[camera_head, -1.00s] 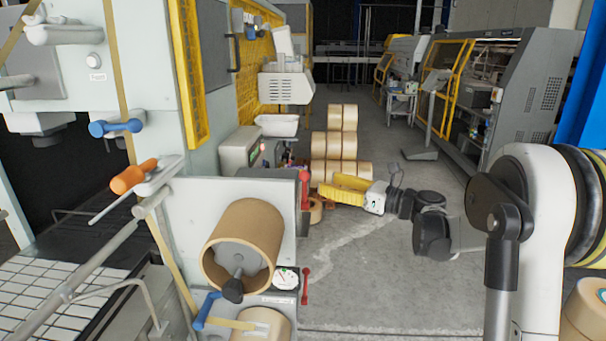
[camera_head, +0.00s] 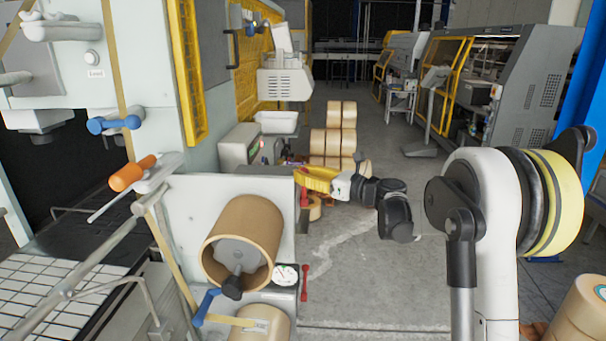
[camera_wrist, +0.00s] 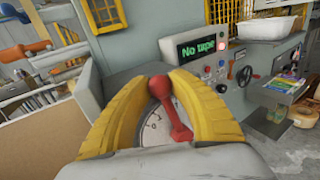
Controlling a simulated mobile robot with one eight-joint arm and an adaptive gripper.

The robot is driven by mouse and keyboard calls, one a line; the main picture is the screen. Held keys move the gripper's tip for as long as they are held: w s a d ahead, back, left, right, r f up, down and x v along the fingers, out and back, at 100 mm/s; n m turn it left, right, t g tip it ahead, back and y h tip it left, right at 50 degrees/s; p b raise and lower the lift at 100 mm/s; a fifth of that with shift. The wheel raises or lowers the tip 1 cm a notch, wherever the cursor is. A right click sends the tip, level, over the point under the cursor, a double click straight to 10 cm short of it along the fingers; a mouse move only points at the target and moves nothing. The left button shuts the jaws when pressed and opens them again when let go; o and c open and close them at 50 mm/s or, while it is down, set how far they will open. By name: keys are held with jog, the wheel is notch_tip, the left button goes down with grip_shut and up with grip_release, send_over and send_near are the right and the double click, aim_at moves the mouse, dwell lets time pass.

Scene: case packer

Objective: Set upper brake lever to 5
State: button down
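The upper brake lever (camera_wrist: 181,112) is red with a round knob, in the middle of the wrist view. It stands over a pale round dial (camera_wrist: 153,128) with a 0 mark; the rest of the dial is hidden by my fingers. My gripper (camera_wrist: 160,82) has yellow fingers that come together at the tips, one on each side of the knob. I cannot tell whether they press on it. In the head view my gripper (camera_head: 306,178) is at the upper right corner of the pale panel, and a bit of the red upper lever shows just below it.
A lower red lever (camera_head: 304,284) with a dial (camera_head: 286,274) is below. A large tape roll (camera_head: 240,245) is on the panel. A display (camera_wrist: 201,46) reads "No tape". Stacked rolls (camera_head: 333,140) stand behind my gripper.

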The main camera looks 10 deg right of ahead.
aim_at(297, 167)
jog(key=shift+w+d+r+m+h, duration=0.2)
jog(key=shift+w+m+h, duration=0.1)
jog(key=shift+w+m, duration=0.3)
jog(key=shift+w+d+f+m+g+h+p, duration=0.2)
jog(key=shift+w+d+m+g+p, duration=0.1)
jog(key=shift+w+m+g, duration=0.4)
jog(key=shift+w+d+f+m+g+h+p, duration=0.1)
jog(key=shift+w+d+f+m+g+p, duration=0.2)
jog(key=shift+w+m, duration=0.55)
jog(key=shift+w+d+f+m+g+h+p, duration=0.15)
jog(key=shift+w+d+m+g+p, duration=0.1)
jog(key=shift+w+m+g, duration=0.5)
jog(key=shift+w, duration=0.15)
jog(key=c, duration=1.1)
grip_release()
jog(key=shift+c, duration=0.2)
